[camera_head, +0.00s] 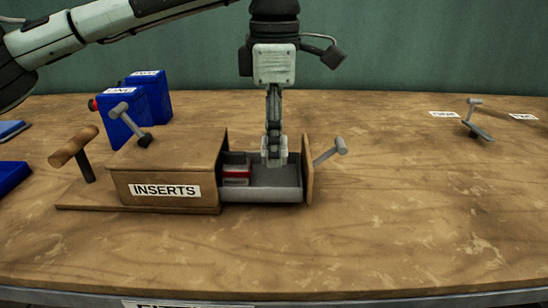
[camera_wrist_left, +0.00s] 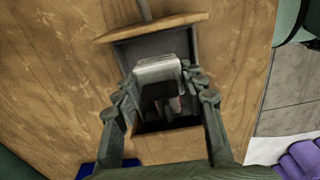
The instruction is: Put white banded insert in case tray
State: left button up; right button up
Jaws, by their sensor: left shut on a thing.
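My left gripper (camera_head: 273,158) points down into the open drawer (camera_head: 262,196) of the wooden box labelled INSERTS (camera_head: 162,188). In the left wrist view, a pale block with a dark band (camera_wrist_left: 157,70) sits between the fingers of my left gripper (camera_wrist_left: 163,90), which are shut on it. It looks like the white banded insert; the fingers mostly hide it in the head view. A red and white insert (camera_head: 236,174) lies in the left part of the drawer. I cannot pick out a case tray for certain. My right gripper is not in view.
Blue cases (camera_head: 150,90) stand behind the box, and blue pieces (camera_head: 12,176) lie at the left edge. A wooden-handled lever (camera_head: 74,146) stands left of the box. A small metal lever (camera_head: 475,118) is at the back right. The table right of the drawer is mostly clear.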

aim_at(275, 180)
pick_arm(q)
jog(key=shift+f, duration=2.05)
jog(key=shift+f, duration=0.15)
jog(key=o, duration=1)
notch_tip(275, 180, up, 12)
jog(key=shift+r, duration=0.2)
